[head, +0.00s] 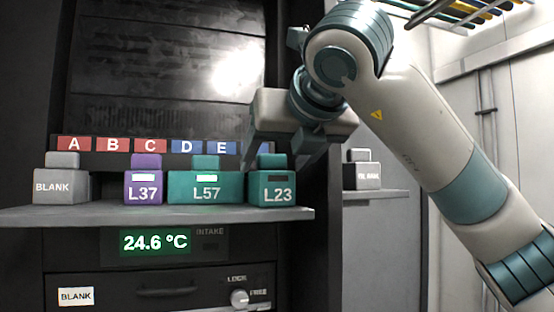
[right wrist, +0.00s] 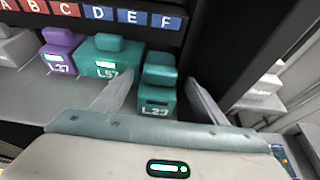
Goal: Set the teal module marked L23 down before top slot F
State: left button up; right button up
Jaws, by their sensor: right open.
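The teal module marked L23 (head: 271,188) stands upright on the grey shelf (head: 120,213), near its right end. It also shows in the right wrist view (right wrist: 158,92), below the blue F label (right wrist: 165,22). In the head view my gripper mostly hides that label. My right gripper (head: 277,157) is open above and around the module's top. In the right wrist view its two fingers (right wrist: 160,84) are on either side of L23, with a visible gap on the right. Whether the left finger touches it I cannot tell. My left gripper is not in view.
The wider teal module L57 (head: 206,188) stands close left of L23, then the purple module L37 (head: 144,188) and a grey BLANK block (head: 62,187). Another grey block (head: 361,175) sits on a separate ledge to the right. A dark rack panel rises behind the shelf.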

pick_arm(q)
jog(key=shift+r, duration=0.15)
pick_arm(e)
jog(key=shift+r, duration=0.1)
jog(key=shift+s+d+r+b, duration=0.1)
jog(key=shift+s+d+b, duration=0.05)
jog(key=shift+s+b, duration=0.3)
pick_arm(q)
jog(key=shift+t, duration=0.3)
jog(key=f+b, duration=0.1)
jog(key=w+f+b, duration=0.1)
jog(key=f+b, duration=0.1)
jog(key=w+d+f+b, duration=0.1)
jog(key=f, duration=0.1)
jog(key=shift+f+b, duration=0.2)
jog(key=shift+b, duration=0.1)
pick_arm(e)
jog(key=v, duration=1.1)
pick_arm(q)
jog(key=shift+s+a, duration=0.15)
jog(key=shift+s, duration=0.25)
pick_arm(e)
jog(key=shift+r, duration=0.1)
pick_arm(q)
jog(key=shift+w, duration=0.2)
